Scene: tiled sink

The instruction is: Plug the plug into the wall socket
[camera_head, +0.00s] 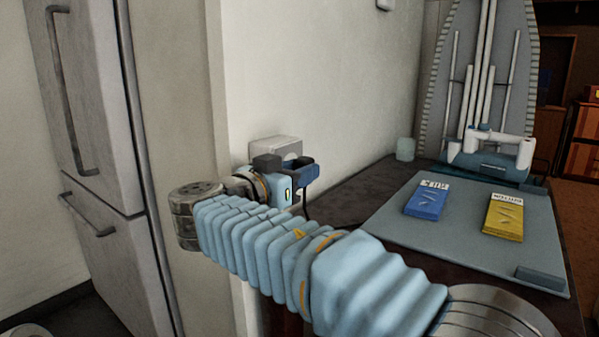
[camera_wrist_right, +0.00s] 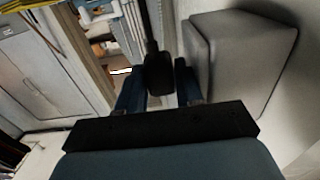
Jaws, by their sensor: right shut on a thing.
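The wall socket is a pale box (camera_head: 277,147) on the white wall, just behind my right gripper (camera_head: 291,168). In the right wrist view the socket box (camera_wrist_right: 240,62) stands large to the right of the fingers. My right gripper (camera_wrist_right: 159,88) is shut on the black plug (camera_wrist_right: 158,76), which sits between the two dark blue fingers. Its black cord (camera_wrist_right: 149,25) runs away from it in that view. The gripper is close beside the socket; the plug's prongs and the socket's holes are hidden, so I cannot tell whether they touch. My left gripper is not in view.
A dark counter (camera_head: 345,192) runs along the wall, with a grey mat (camera_head: 470,235) carrying a blue packet (camera_head: 427,200) and a yellow packet (camera_head: 503,217). A small pale cup (camera_head: 405,149) stands near the wall. A grey fridge (camera_head: 95,110) stands at left.

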